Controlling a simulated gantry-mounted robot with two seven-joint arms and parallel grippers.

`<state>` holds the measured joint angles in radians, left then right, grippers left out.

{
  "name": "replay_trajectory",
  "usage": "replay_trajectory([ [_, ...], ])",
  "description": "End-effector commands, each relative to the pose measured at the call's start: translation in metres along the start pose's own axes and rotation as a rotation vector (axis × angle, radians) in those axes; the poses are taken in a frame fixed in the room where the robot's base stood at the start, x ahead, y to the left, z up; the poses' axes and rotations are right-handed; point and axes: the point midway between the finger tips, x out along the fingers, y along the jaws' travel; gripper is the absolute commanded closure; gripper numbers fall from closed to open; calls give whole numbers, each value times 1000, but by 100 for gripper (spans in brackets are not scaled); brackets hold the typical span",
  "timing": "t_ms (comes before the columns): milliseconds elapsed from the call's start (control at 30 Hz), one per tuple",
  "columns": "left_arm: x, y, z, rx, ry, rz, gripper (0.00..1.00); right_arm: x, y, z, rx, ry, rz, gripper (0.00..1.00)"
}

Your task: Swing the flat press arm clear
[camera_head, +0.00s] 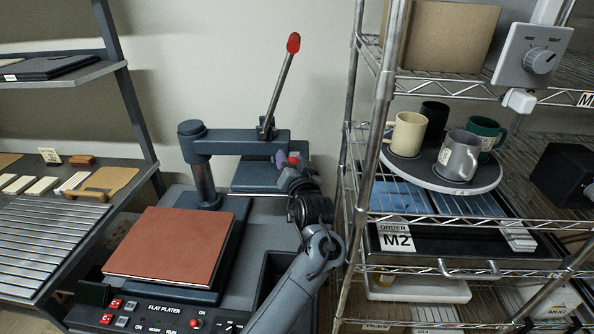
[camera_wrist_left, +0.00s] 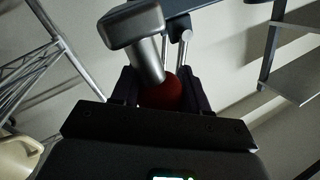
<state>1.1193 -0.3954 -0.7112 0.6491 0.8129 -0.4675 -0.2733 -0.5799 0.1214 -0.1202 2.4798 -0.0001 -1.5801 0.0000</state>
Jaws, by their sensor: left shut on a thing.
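The press has a flat arm (camera_head: 245,142) reaching right from a dark post (camera_head: 203,175), with a flat upper platen (camera_head: 255,179) under its outer end. This platen hangs to the right of the lower platen, which carries a red-brown pad (camera_head: 170,245). A long lever (camera_head: 279,88) with a red knob (camera_head: 293,42) rises from the arm. My left gripper (camera_head: 293,160) is at the arm's outer end, shut on a small red grip. In the left wrist view, the red grip (camera_wrist_left: 173,92) sits between the fingers, beside a grey metal part (camera_wrist_left: 137,25). My right gripper is not in view.
A wire rack (camera_head: 362,180) stands close on the right of my arm, with a round tray (camera_head: 420,175) of several mugs. A shelf unit (camera_head: 130,85) is at the left.

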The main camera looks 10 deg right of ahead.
Motion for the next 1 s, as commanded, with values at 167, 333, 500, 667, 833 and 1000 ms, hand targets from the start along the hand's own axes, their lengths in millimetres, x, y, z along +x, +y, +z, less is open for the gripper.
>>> replay_trajectory([
  [167,10,-9,10,-3,-23,-31,100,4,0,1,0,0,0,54],
  [333,11,-10,10,-3,-26,-34,100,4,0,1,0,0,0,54],
  [500,11,-10,11,-3,-27,-34,100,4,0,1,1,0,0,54],
  [667,11,-9,11,-2,-27,-33,51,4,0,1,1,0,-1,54],
  [833,10,-8,10,0,-26,-32,30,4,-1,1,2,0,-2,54],
  [1000,9,-7,9,1,-22,-29,30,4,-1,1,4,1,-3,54],
])
